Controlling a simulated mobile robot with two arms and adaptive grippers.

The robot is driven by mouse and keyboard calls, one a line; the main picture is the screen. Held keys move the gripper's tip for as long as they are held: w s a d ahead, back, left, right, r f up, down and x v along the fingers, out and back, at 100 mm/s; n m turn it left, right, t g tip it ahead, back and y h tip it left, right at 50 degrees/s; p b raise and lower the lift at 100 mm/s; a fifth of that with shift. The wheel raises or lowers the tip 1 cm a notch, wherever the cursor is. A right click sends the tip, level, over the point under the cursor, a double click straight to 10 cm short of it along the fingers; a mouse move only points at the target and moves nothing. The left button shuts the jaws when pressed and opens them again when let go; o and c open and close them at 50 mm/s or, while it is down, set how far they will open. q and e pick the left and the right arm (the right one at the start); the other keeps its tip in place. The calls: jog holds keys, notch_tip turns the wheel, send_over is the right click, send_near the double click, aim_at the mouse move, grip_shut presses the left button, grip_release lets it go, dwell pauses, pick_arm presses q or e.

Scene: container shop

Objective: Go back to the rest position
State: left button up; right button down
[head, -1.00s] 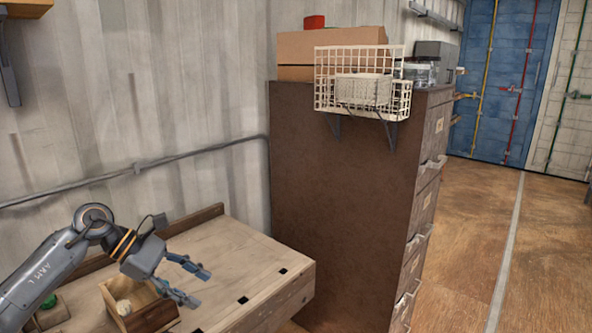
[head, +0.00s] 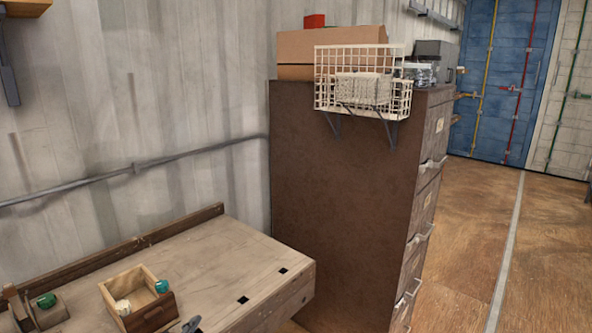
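Only a small grey-blue piece, which looks like the tip of my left gripper (head: 192,325), shows at the bottom edge of the head view. It is just in front of the small wooden box on the workbench. The rest of my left arm is out of the picture, so I cannot tell whether its fingers are open or shut. My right gripper is not in view.
The wooden workbench (head: 205,260) holds an open wooden box (head: 155,314) with a whitish item (head: 123,307) and a teal item (head: 162,286). A green item (head: 46,300) sits left. A brown cabinet (head: 340,200) stands beyond, with a wire basket (head: 400,105) on its side.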

pick_arm(q)
jog(key=s+a+f+n+g, duration=0.1)
jog(key=s+f+n+g, duration=0.6)
jog(key=s, duration=0.7)
jog(key=s+a+f+n+g, duration=0.1)
jog(key=s+f+n+g, duration=0.2)
jog(key=s+f+g, duration=0.8)
jog(key=s+f+t+p, duration=0.1)
jog(key=s+f+t, duration=0.1)
jog(key=f, duration=0.9)
jog(key=s+f+t+p, duration=0.1)
jog(key=s+f+t, duration=0.1)
jog(key=f, duration=0.9)
jog(key=s+a+f+g+p, duration=0.1)
jog(key=s+a+f, duration=0.1)
jog(key=s+f, duration=1.2)
jog(key=shift+s+a+f+y+p, duration=0.2)
jog(key=shift+s+a+y+p, duration=0.15)
jog(key=shift+s, duration=0.85)
